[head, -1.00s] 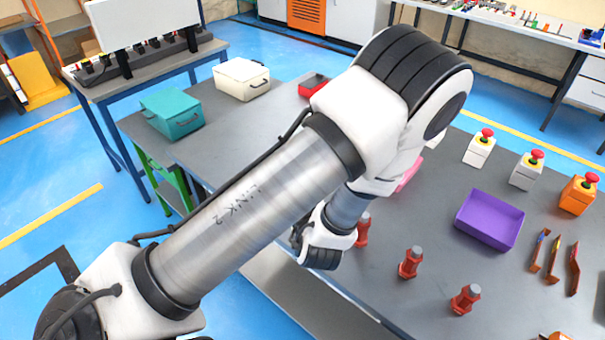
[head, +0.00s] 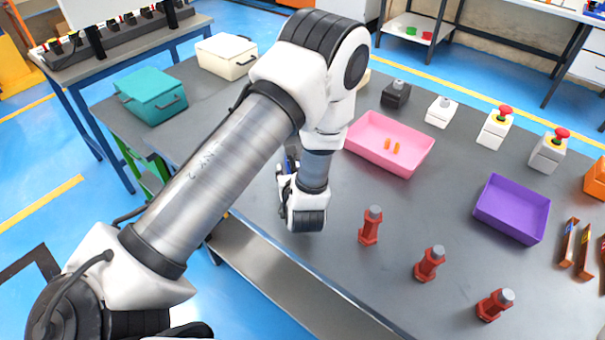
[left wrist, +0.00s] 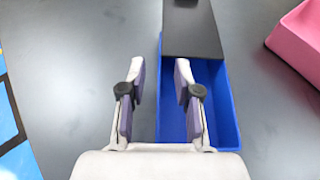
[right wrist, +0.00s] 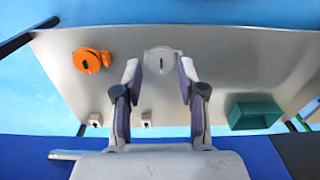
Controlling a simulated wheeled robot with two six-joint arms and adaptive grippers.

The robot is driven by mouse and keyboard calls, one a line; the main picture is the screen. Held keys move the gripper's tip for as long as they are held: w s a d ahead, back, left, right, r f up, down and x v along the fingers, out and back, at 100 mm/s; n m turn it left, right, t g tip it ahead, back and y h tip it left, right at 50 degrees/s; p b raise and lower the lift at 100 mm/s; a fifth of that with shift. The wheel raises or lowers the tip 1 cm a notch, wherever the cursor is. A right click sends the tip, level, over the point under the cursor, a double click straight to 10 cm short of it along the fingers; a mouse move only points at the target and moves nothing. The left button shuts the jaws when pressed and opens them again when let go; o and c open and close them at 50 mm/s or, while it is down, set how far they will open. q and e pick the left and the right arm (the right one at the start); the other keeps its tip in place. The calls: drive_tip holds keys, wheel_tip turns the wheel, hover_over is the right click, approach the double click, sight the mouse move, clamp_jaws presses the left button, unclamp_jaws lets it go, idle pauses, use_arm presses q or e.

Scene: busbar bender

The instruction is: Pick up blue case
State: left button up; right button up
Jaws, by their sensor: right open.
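The blue case (left wrist: 211,100) is an open-topped blue box in the left wrist view, with a dark grey panel (left wrist: 191,30) over its far part. My left gripper (left wrist: 160,72) is open. Its fingers appear on either side of the case's left wall line; whether they touch it I cannot tell. In the head view the left gripper (head: 287,165) is mostly hidden by my own left arm, and the case is largely hidden there. My right gripper (right wrist: 155,72) is open and empty in the right wrist view, over a different grey surface.
A pink tray (head: 365,158) with orange pieces lies right of my left arm. Red bolt-like parts (head: 429,262) stand at the table's front, near a purple tray (head: 490,213). Teal (head: 150,95) and cream (head: 226,55) cases stand at left. A green bin (right wrist: 255,113) shows in the right wrist view.

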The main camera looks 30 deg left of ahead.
use_arm(q)
drive_tip(key=shift+x, duration=0.8)
drive_tip(key=shift+s+d, duration=0.2)
clamp_jaws()
drive_tip(key=shift+r, duration=0.1)
